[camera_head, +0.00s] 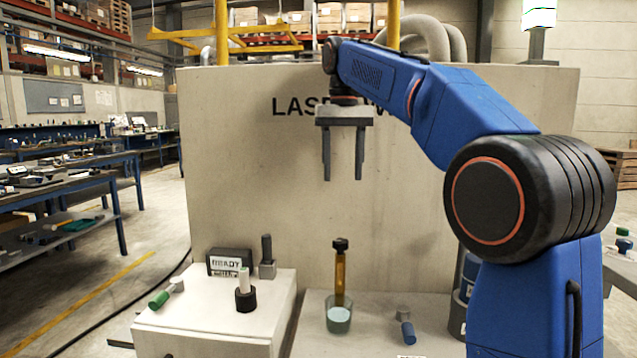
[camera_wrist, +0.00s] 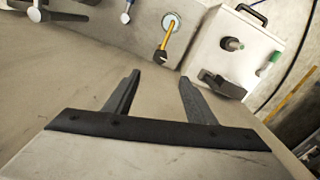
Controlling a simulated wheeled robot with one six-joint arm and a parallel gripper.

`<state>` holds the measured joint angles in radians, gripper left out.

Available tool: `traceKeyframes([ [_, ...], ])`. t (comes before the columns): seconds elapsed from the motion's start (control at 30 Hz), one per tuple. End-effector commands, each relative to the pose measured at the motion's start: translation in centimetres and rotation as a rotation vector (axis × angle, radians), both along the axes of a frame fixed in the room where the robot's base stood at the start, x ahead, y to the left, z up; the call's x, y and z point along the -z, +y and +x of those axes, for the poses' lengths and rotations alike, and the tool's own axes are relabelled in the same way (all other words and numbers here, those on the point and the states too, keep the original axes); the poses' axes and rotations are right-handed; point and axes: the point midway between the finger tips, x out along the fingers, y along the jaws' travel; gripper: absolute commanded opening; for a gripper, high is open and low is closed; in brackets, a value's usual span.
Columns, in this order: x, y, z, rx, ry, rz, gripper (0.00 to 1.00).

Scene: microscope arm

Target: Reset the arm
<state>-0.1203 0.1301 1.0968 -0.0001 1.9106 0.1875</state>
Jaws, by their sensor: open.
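My arm is blue with black and orange joints and reaches in from the right in the head view. My gripper (camera_head: 343,166) points down, open and empty, in front of the concrete wall and high above the bench. The wrist view also shows its two dark fingers (camera_wrist: 155,98) spread apart with nothing between them. Below it, an amber rod with a black knob (camera_head: 340,270) stands upright in a glass beaker (camera_head: 339,318) holding pale liquid. In the wrist view the rod (camera_wrist: 165,45) and beaker (camera_wrist: 172,21) lie beyond the fingers. No microscope is recognisable.
A blue-handled piece (camera_head: 407,331) lies right of the beaker. The concrete wall (camera_head: 235,170) stands behind.

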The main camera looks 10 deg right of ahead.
Motion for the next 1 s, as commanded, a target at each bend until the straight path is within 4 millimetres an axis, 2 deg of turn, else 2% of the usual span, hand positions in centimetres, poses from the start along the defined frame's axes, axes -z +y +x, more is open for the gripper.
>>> traceKeyframes([
  [0.17,1.0,-0.8,-2.7,-0.005,-0.032,0.004,0.5],
  [0.47,5.6,-2.8,-9.3,-0.018,-0.116,0.008,0.5],
  [0.77,12.1,-4.4,-16.5,-0.032,-0.2,0.008,0.5],
  [1.0,18.6,-5.4,-22.4,-0.044,-0.269,0.004,0.5],
])
